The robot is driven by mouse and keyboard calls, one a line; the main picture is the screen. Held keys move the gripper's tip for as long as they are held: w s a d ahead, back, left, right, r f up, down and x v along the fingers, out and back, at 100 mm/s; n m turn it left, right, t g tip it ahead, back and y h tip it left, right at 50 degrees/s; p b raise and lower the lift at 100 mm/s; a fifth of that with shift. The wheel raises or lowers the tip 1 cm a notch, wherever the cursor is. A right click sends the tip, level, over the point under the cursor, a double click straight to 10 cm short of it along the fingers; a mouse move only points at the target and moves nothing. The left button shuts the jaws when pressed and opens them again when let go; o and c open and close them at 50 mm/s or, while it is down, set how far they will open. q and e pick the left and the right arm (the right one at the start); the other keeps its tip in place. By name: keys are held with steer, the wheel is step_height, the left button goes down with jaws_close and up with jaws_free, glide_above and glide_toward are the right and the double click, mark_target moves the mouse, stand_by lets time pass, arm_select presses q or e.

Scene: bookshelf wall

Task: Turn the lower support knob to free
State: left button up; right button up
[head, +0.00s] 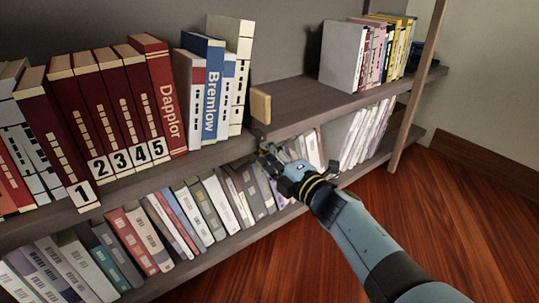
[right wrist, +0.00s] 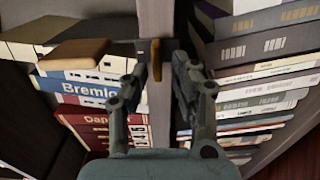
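The knob (right wrist: 156,60) shows in the right wrist view as a narrow yellow-orange piece on a dark mount at the shelf's front edge. My right gripper (right wrist: 160,72) is open, with one finger on each side of the knob; I see gaps and cannot tell whether either finger touches it. In the head view my right gripper (head: 270,157) is at the middle shelf's front edge, below a tan wooden block (head: 261,105). There the gripper hides the knob. My left gripper is not in view.
The middle shelf (head: 310,100) holds dark red numbered volumes (head: 105,95) at left and a book group (head: 370,50) at right. Books fill the lower shelf (head: 240,238) close below my gripper. An upright post (head: 418,85) stands at right. The wooden floor (head: 460,210) in front is clear.

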steer(key=shift+o, duration=0.2)
steer(key=shift+r, duration=0.1)
steer(key=v, duration=1.2)
